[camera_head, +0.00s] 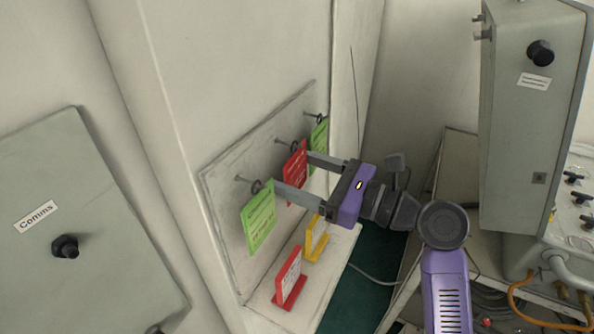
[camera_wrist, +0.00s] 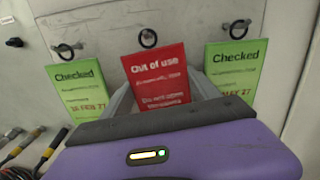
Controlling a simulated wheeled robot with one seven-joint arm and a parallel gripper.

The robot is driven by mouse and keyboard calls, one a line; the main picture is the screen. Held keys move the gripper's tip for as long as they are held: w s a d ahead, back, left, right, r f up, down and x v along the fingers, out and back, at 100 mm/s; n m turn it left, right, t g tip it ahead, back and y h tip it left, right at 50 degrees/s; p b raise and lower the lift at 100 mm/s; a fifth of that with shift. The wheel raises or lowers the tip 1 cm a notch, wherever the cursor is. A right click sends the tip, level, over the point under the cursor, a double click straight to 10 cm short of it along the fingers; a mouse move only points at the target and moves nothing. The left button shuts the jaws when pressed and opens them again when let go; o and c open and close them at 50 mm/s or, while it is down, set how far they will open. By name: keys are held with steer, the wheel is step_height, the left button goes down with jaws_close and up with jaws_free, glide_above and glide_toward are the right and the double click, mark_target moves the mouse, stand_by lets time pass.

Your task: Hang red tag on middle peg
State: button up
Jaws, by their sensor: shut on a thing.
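The red "Out of use" tag (camera_head: 295,170) is upright, face outward, at the middle of the grey peg board (camera_head: 226,178). It also shows in the wrist view (camera_wrist: 157,77). My gripper (camera_head: 292,173) is shut on the tag, one finger at each side edge. The tag's black ring (camera_wrist: 148,38) is at the middle peg (camera_head: 281,142). I cannot tell whether the ring is around the peg or just before its tip. Green "Checked" tags hang on the left peg (camera_head: 242,180) and the right peg (camera_head: 310,115).
The left green tag (camera_head: 258,220) and right green tag (camera_head: 319,134) flank my fingers closely. A Comms box (camera_head: 75,220) is at left, a grey cabinet (camera_head: 525,110) at right.

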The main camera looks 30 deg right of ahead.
steer(key=o, duration=1.4)
steer(key=shift+s, duration=0.1)
